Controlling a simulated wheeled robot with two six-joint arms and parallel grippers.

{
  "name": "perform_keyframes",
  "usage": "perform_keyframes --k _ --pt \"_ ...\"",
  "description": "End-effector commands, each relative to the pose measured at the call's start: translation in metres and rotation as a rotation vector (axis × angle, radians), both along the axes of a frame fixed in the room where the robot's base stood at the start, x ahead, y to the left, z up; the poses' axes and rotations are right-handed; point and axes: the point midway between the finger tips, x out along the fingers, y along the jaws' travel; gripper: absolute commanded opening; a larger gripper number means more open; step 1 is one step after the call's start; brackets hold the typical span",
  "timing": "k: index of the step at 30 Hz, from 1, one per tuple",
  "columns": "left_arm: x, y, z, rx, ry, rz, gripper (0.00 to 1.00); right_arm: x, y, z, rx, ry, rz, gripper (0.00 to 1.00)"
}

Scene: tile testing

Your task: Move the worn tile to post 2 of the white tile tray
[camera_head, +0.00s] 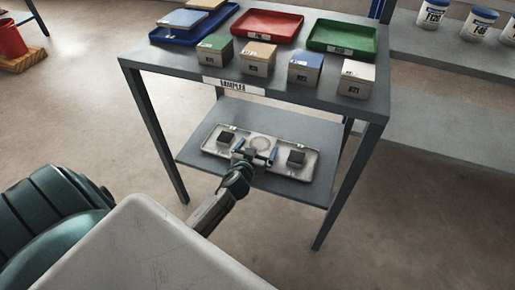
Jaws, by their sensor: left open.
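A white tile tray (211,149) lies on the table's lower shelf. A dark square block (227,138) is at its left end and another dark square block (296,158) is at its right end. A pale round mark shows between them. I cannot tell which piece is the worn tile or which place is post 2. My left gripper (258,156) is open over the front middle of the tray, between the two dark blocks; no tile shows between its fingers. Its height above the tray is unclear. My right gripper is not in view.
The grey table's top (165,68) holds a blue tray (185,37), a red tray (267,25), a green tray (343,38) and several labelled boxes. Table legs frame the lower shelf (320,130). A shelf with tubs (433,17) stands at right.

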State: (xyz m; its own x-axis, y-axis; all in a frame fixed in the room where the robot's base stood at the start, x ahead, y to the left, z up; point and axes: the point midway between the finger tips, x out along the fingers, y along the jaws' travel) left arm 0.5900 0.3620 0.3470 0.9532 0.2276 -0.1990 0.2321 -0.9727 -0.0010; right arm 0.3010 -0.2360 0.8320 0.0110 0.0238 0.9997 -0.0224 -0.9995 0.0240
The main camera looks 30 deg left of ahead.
Motion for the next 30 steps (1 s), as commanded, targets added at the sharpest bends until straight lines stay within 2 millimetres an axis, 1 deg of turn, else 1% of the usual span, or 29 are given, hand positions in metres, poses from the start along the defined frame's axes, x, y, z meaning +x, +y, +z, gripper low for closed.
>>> perform_keyframes --k 5,12,15,18,21,30 --pt "-0.03 -0.007 0.006 -0.001 0.003 -0.001 1.0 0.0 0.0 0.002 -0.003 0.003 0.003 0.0" --pt "-0.078 -0.019 0.015 -0.001 0.003 -0.001 1.0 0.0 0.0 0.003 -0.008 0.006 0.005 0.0" --pt "-0.094 -0.022 0.018 -0.001 0.003 0.0 1.0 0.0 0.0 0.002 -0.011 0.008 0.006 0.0" --pt "-0.105 -0.025 0.021 0.0 0.002 0.0 1.0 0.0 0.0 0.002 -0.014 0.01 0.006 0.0" --pt "-0.111 -0.027 0.023 0.0 0.001 0.0 1.0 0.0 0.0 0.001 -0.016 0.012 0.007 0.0" --pt "-0.114 -0.027 0.023 0.0 0.001 0.0 1.0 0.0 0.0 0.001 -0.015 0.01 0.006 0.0"
